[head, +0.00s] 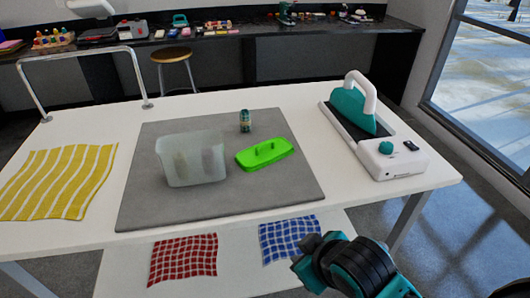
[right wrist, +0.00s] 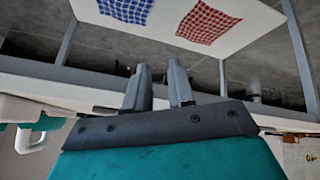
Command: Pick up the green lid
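The bright green lid (head: 265,153) lies flat on the grey mat on the table, with a raised handle on top. It is just right of a translucent bin (head: 191,159) and apart from it. My right gripper (head: 308,262) is low at the front right, beyond the table's front edge and well away from the lid. In the right wrist view its two fingers (right wrist: 161,80) stand apart with nothing between them. The lid does not show in that view. My left gripper is not in view.
A small green-labelled jar (head: 245,121) stands behind the lid. A teal-and-white machine (head: 363,125) is at the right, and a yellow striped cloth (head: 62,181) at the left. Red (head: 184,258) and blue (head: 289,239) checked cloths lie on a lower shelf. The mat's front right is clear.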

